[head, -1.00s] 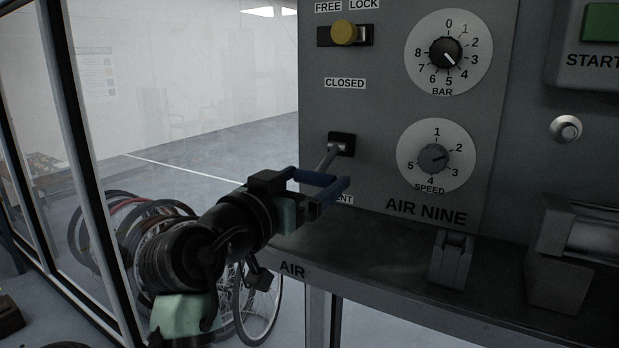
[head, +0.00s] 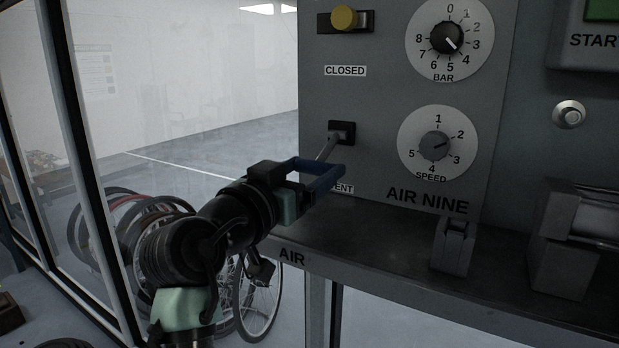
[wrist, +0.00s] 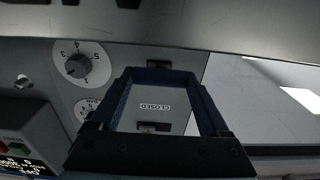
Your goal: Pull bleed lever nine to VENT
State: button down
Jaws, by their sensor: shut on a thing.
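The bleed lever (head: 328,148) is a grey rod coming out of a black slot plate on the AIR NINE panel, slanting down and left. The CLOSED label (head: 345,71) is above it; the VENT label (head: 341,189) is below, its first letter covered by my gripper. My gripper (head: 338,170) has blue fingers with their tips brought together at the lever's outer end, shut on it; the fingers hide that end. In the wrist view the fingers (wrist: 158,75) meet at the top, and the CLOSED label (wrist: 155,106) shows upside down between them. The lever is not clear there.
A yellow FREE/LOCK knob (head: 344,18), a BAR dial (head: 447,39) and a SPEED dial (head: 434,146) are on the same panel. A dark ledge (head: 380,240) juts out below. Bicycle wheels (head: 150,240) and a glazed frame stand at the left.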

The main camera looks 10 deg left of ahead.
jog(key=shift+w+d+f+t+h+b, duration=0.1)
jog(key=shift+f+t+b, duration=0.2)
jog(key=shift+b, duration=0.55)
jog(key=shift+w+a+f+t+h+b, duration=0.15)
jog(key=shift+f+b, duration=0.2)
jog(key=shift+b, duration=0.45)
jog(key=shift+d+f+t+h+b, duration=0.15)
jog(key=shift+f+t+b, duration=0.15)
jog(key=shift+b, duration=0.55)
jog(key=shift+w+t+b, duration=0.1)
jog(key=shift+t+b, duration=0.15)
jog(key=shift+b, duration=0.55)
jog(key=shift+r, duration=0.1)
grip_release()
